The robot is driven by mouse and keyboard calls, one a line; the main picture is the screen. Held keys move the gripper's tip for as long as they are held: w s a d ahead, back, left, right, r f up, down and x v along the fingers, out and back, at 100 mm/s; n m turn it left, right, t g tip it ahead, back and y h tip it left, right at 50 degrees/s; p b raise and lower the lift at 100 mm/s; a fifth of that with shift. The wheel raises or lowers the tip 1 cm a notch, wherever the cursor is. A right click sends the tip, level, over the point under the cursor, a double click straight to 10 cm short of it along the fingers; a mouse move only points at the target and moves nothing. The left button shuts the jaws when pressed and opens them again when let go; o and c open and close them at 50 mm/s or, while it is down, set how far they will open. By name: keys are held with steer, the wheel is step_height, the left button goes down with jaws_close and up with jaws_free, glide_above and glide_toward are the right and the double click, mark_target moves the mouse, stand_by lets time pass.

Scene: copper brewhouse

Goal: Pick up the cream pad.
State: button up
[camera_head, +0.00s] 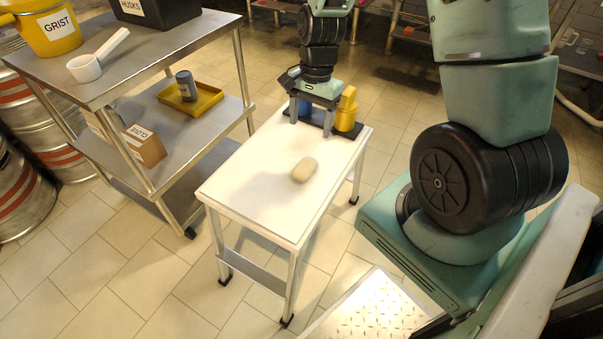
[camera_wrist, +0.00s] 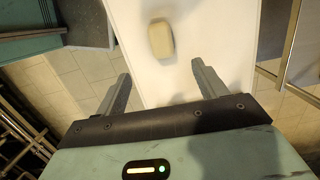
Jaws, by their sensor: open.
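The cream pad (camera_head: 304,170) is a small, rounded, pale block lying on the white top of a small metal-legged table (camera_head: 245,185). In the wrist view the pad (camera_wrist: 161,40) lies ahead of my fingertips, roughly between their lines. My gripper (camera_head: 310,129) is open and empty, with its fingers pointing down over the far end of the table. In the wrist view my gripper (camera_wrist: 162,68) shows its two fingers well apart, with bare tabletop between them. The pad is apart from both fingers. Nothing covers it.
A yellow object (camera_head: 346,110) and a partly hidden blue object (camera_head: 303,106) stand by my gripper at the table's far end, on a dark base. A steel shelf cart (camera_head: 200,125) stands to the left. The tabletop around the pad is clear.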

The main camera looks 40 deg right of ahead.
mark_target(304, 166)
steer(key=f+b, duration=0.1)
steer(key=f, duration=0.3)
steer(key=a+f+b, duration=0.1)
steer(key=f+b, duration=0.1)
steer(key=f, duration=0.2)
steer(key=a+f+b, duration=0.1)
steer(key=f, duration=0.4)
steer(key=shift+s+f, duration=0.1)
steer(key=shift+s, duration=0.15)
steer(key=c, duration=1.1)
